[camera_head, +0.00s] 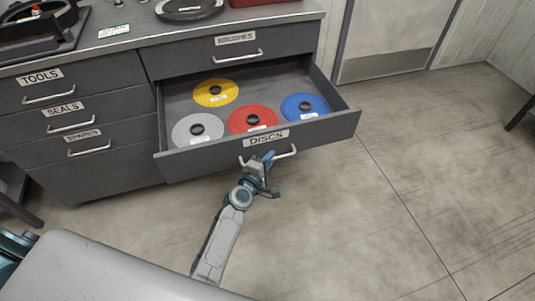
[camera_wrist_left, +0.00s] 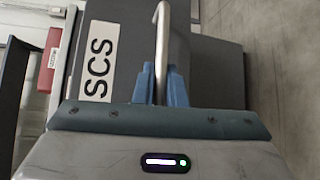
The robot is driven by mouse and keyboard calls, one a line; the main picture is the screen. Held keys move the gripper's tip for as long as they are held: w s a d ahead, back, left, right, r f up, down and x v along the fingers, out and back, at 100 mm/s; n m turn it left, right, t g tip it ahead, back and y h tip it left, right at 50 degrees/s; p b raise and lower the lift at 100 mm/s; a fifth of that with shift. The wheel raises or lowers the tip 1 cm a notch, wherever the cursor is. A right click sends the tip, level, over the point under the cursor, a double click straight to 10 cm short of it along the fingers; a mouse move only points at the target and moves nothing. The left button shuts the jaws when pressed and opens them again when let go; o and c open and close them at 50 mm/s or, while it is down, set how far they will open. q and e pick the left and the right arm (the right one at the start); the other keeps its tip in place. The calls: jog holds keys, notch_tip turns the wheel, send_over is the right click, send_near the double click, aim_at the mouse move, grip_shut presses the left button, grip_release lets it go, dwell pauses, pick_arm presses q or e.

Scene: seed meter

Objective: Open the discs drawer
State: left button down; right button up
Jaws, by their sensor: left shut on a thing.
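The discs drawer (camera_head: 170,124) is pulled well out of the grey cabinet, its label DISCS on the front. Inside lie a yellow disc (camera_head: 228,91), a grey disc (camera_head: 183,137), a red disc (camera_head: 241,124) and a blue disc (camera_head: 292,109). My left gripper (camera_head: 263,167) is at the drawer's bar handle (camera_head: 288,154). In the left wrist view its two blue fingers (camera_wrist_left: 160,84) are shut on the metal handle (camera_wrist_left: 161,40), beside the label (camera_wrist_left: 98,50). My right gripper is not in view.
The brushes drawer (camera_head: 190,56) above is closed. The tools (camera_head: 85,82), seals (camera_head: 100,112) and spares (camera_head: 120,137) drawers at the left are closed. The countertop (camera_head: 135,28) holds dark items. The floor (camera_head: 400,160) at the right is clear.

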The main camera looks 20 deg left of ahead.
pick_arm(q)
jog(key=shift+s+d, duration=0.55)
jog(key=shift+s, duration=0.25)
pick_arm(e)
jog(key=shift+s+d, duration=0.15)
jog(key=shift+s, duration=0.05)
pick_arm(q)
jog(key=c, duration=1.5)
grip_release()
jog(key=shift+s, duration=0.1)
jog(key=v, duration=1)
jog(key=shift+s, duration=0.3)
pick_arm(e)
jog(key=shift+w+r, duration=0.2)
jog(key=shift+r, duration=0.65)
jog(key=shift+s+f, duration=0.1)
